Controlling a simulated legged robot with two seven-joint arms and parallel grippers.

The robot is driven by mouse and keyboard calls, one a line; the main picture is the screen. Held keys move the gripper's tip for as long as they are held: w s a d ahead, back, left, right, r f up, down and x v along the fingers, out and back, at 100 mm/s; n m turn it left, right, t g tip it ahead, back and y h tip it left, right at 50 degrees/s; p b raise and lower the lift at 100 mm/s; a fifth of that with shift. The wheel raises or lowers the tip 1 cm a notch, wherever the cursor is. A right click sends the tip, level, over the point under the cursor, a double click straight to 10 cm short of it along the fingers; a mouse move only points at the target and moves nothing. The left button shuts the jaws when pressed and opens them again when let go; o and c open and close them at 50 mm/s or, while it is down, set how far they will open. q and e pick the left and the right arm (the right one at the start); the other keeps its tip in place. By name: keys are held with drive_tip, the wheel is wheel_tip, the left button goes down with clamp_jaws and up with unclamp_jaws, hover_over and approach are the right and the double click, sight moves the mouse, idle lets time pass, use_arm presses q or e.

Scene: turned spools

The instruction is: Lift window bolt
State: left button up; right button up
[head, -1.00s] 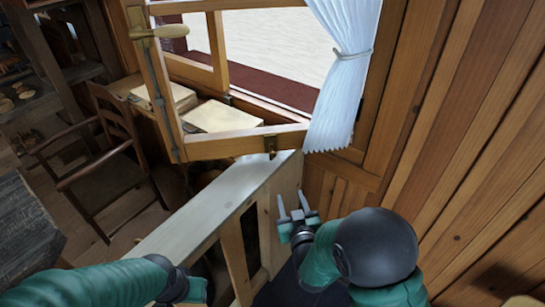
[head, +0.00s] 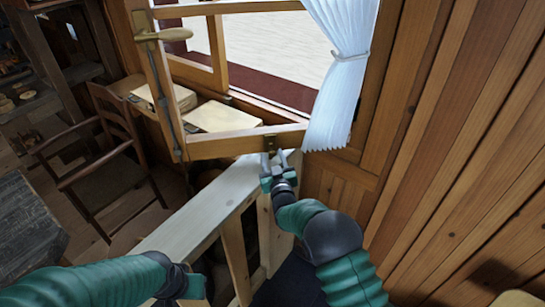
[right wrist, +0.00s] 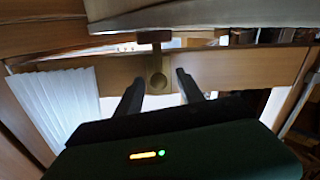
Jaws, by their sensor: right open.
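The window bolt (head: 270,142) is a small dark brass fitting on the lower rail of the open wooden window sash (head: 225,146). In the right wrist view the bolt (right wrist: 158,80) shows a flat piece above and a rounded knob below. My right gripper (head: 272,158) is open just below the bolt. In the right wrist view its two dark fingers (right wrist: 162,96) point at the rail, with the knob between their tips in the picture; contact cannot be told. My left gripper (head: 192,286) is low at the left, its fingers not clearly visible.
A pale wooden ledge (head: 195,222) runs below the sash. A white tied curtain (head: 338,75) hangs right of the bolt, beside a plank wall (head: 450,160). A brass handle (head: 160,35) sits higher on the sash. A wooden chair (head: 108,165) stands at the left.

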drive_tip(key=shift+w, duration=0.25)
drive_tip(key=shift+d, duration=0.1)
drive_tip(key=c, duration=0.4)
clamp_jaws()
drive_tip(key=shift+s, duration=0.1)
idle(0.7)
